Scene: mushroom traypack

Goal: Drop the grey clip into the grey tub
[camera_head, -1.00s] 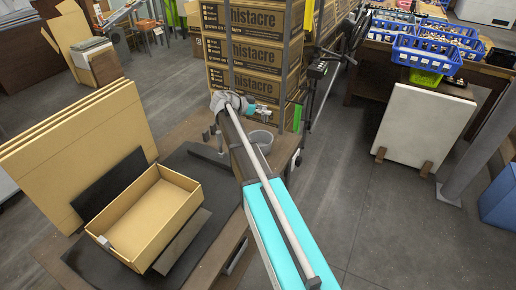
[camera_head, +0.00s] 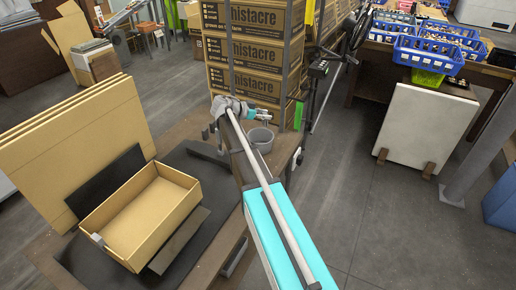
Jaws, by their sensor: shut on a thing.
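The grey tub (camera_head: 261,139) stands upright at the back end of the brown workbench, just right of my arm's thin link. My gripper (camera_head: 266,117) is at the far end of the arm, small in the picture, just above and behind the tub's rim as seen here. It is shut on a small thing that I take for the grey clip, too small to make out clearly. Whether it is right over the tub's opening I cannot tell. Another small grey piece (camera_head: 97,239) sits on the left corner of the open cardboard tray.
The cardboard tray (camera_head: 190,209) lies on a dark mat (camera_head: 215,180) at the left, beside leaning cardboard sheets (camera_head: 75,150). Stacked brown cartons (camera_head: 243,49) stand behind the tub. Blue crates (camera_head: 430,55) are at the back right.

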